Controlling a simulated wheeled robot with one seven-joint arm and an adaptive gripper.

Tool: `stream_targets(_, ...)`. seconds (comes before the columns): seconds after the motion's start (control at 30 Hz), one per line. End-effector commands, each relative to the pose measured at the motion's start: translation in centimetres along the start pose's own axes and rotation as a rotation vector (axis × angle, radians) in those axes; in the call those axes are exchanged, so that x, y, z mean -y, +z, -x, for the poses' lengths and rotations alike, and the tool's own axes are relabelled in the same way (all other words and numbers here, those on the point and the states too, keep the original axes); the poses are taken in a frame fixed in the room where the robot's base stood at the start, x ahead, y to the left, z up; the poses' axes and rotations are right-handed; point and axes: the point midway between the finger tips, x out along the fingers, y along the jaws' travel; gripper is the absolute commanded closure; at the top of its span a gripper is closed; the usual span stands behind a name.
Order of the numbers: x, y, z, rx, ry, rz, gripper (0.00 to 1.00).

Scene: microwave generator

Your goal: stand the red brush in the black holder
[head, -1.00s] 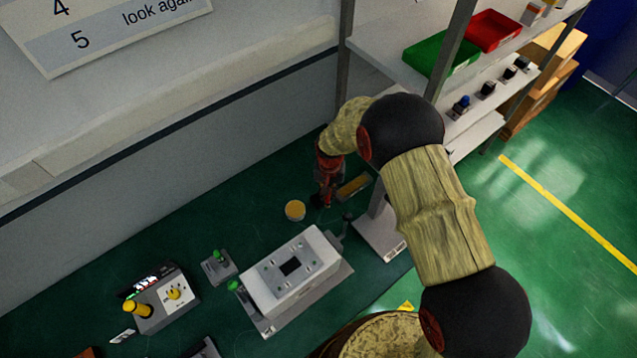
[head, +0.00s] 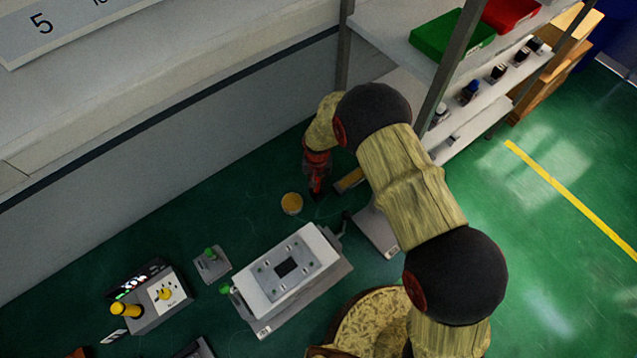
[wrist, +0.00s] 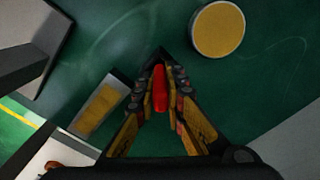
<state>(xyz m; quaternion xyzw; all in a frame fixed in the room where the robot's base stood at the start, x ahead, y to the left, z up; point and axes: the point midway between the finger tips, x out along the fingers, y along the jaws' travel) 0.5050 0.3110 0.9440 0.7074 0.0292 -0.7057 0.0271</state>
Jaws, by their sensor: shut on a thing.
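My gripper (head: 317,183) hangs low over the green surface, near the wall and left of the shelf rack. In the wrist view my gripper (wrist: 160,68) is shut on a slim red piece (wrist: 159,92), which I take to be the red brush. Only its red part shows between the fingers; its lower end is hidden. I cannot pick out the black holder with certainty in either view.
A yellow-topped disc (head: 291,203) and a tray with a yellow pad (head: 350,180) lie close to my gripper. A grey box machine (head: 285,268) and a control box with yellow knobs (head: 148,300) stand nearer. The shelf rack (head: 440,75) is to the right.

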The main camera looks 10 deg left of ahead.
Motion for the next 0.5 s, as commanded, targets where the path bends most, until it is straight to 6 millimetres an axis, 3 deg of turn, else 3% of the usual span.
stream_targets(0.37,-0.02,-0.04,-0.7,0.0,0.0,0.0,1.0)
stream_targets(0.4,-0.03,-0.04,-0.67,0.0,0.0,0.0,0.88)
stream_targets(0.5,-0.02,-0.05,-0.58,0.0,0.0,0.0,0.82)
